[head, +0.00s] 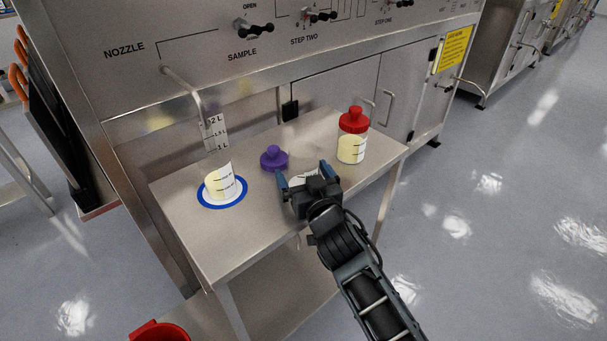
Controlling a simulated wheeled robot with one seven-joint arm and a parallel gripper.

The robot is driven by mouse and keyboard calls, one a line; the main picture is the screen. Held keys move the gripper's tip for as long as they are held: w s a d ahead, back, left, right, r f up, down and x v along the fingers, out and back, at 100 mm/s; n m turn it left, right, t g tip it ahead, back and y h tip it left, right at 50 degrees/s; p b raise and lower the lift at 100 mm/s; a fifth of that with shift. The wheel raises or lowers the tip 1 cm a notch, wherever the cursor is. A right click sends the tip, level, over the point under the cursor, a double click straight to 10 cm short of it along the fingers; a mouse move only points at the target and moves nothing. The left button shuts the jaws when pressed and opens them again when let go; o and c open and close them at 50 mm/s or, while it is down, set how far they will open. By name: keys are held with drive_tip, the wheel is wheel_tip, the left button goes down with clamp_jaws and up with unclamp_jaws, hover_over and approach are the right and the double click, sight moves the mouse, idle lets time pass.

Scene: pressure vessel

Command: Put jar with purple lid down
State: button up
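A purple lid (273,159) with a knob rests knob-up on the metal table (250,245).
A red-lidded jar (353,138) stands at the table's right, close to my gripper. A nozzle pipe (190,86) and volume scale (215,133) are above the ringed jar. A panel with valve handles (254,29) rises behind. A red container (159,332) is low in front.

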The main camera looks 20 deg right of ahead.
drive_tip(key=shift+r, duration=0.2)
drive_tip(key=shift+s+f, duration=0.1)
drive_tip(key=shift+s, duration=0.25)
drive_tip(key=s+b, duration=0.1)
drive_tip(key=s, duration=1)
drive_tip(key=shift+a+r, duration=0.35)
drive_tip(key=shift+a, duration=0.1)
drive_tip(key=shift+s, duration=0.1)
drive_tip(key=s+f+g+y, duration=0.1)
drive_tip(key=s+f, duration=0.1)
drive_tip(key=s, duration=0.8)
drive_tip(key=s+f+y, duration=0.1)
drive_tip(key=s+f, duration=0.1)
drive_tip(key=s, duration=0.8)
drive_tip(key=s+r, duration=0.4)
drive_tip(key=s, duration=0.5)
drive_tip(key=s+d+r+n+g, duration=0.1)
drive_tip(key=s+r, duration=0.2)
drive_tip(key=s, duration=0.6)
drive_tip(key=shift+r+g, duration=0.3)
drive_tip(key=shift+r, duration=0.05)
